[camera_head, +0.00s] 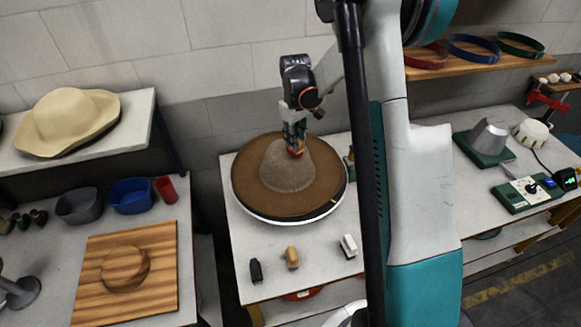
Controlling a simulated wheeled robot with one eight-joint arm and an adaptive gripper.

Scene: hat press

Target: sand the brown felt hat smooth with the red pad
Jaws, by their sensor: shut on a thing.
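The brown felt hat (250,192) lies brim down on a round white turntable (290,221) on the middle table. Its crown (277,176) looks greyer and rougher than the smooth brown brim. My gripper (295,146) is above the crown's upper right side, pointing down.
A black block (256,271), a tan brush (291,257) and a white block (348,246) lie along the table's front. A straw hat (66,121) sits on the left shelf. My arm hides the table's right part.

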